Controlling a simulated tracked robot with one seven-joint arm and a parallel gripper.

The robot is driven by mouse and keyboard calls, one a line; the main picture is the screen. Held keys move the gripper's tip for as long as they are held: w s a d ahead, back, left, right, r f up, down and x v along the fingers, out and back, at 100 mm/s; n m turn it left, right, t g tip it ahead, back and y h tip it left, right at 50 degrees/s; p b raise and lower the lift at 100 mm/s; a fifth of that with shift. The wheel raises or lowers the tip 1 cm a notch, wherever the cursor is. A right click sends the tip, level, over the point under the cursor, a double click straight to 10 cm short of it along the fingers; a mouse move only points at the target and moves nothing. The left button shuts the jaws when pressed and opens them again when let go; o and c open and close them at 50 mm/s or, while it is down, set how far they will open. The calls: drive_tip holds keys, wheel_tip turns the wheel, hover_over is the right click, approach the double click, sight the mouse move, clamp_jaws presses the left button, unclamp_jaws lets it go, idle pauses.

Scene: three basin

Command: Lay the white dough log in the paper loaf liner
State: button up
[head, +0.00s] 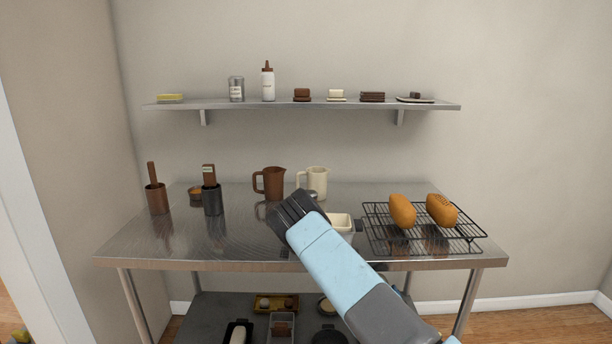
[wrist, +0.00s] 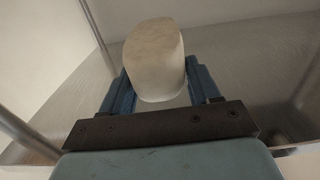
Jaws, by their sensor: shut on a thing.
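A white dough log (wrist: 154,60) with a rounded end fills the space between the blue fingers of my gripper (wrist: 155,85) in the wrist view. My gripper is shut on it, with the metal table surface behind. In the head view, the dark end of my arm is over the middle of the table and hides the held log. A cream, box-shaped open container (head: 341,222), seemingly the paper loaf liner, stands on the table just right of that end. My arm covers part of it.
A black wire rack (head: 424,225) with two brown loaves (head: 402,210) stands at the right. Two jugs (head: 270,183) are behind, and two utensil pots (head: 157,199) are at the left. Pans, one holding a pale long thing (head: 238,336), sit on the lower shelf. The table's front left is clear.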

drive_tip(key=shift+d, duration=0.1)
idle(0.5)
drive_tip(key=shift+a+r, duration=0.1)
drive_tip(key=shift+a, duration=0.9)
